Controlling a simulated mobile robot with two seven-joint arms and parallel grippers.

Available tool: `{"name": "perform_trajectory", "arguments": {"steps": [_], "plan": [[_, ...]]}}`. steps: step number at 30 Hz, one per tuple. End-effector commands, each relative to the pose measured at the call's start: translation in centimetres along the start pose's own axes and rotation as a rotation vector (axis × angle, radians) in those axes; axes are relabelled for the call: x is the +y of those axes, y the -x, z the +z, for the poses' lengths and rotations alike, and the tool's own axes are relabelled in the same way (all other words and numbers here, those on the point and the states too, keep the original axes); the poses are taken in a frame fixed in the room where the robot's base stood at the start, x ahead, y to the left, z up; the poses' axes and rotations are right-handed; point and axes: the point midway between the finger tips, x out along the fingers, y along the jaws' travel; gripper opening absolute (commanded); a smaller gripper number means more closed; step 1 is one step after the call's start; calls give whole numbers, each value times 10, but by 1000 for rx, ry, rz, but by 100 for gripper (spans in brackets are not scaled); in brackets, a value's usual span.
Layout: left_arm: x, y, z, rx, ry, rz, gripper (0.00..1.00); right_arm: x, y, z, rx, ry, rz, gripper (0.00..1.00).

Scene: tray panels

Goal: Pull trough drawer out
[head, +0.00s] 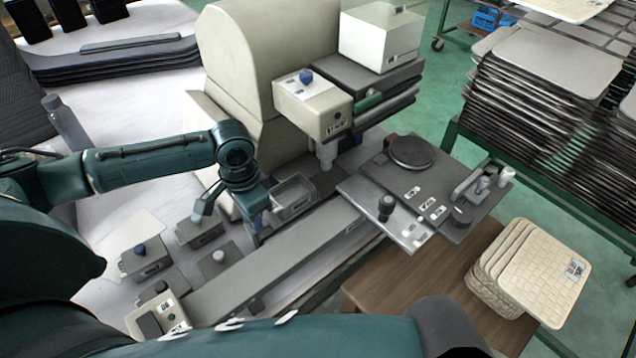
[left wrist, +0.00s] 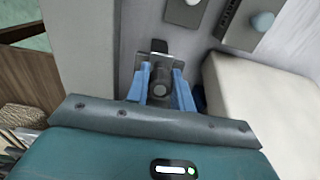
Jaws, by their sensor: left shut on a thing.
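The trough drawer (head: 293,197) is a small grey metal box, open on top, with a label on its front. It sits at the foot of the beige machine, beside the long grey rail. My left gripper (head: 256,226) reaches down at the drawer's left end. In the left wrist view, the blue fingers of my left gripper (left wrist: 160,92) are shut on a small dark round knob (left wrist: 160,76) in front of a metal plate. I cannot tell from the head view exactly how the knob joins the drawer. My right gripper is not in view.
The beige machine (head: 238,60) stands behind the drawer. The long grey rail (head: 280,262) runs in front of it. Small grey blocks with knobs (head: 146,262) stand at the left.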

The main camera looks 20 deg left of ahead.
Motion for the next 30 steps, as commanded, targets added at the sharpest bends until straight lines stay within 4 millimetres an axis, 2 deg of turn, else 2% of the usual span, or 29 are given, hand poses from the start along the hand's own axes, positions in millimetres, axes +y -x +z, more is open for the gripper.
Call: {"name": "perform_trajectory", "arguments": {"steps": [12, 22, 23, 28, 30], "plan": [[0, 0, 21, -1, 1, -1, 10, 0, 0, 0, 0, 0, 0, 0], [0, 0, 23, 0, 0, 0, 10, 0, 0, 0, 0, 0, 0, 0], [0, 0, 23, 0, 0, 0, 24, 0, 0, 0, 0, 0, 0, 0], [0, 0, 23, 0, 0, 0, 38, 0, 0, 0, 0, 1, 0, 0], [0, 0, 23, 0, 0, 0, 40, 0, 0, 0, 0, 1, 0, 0]]}}
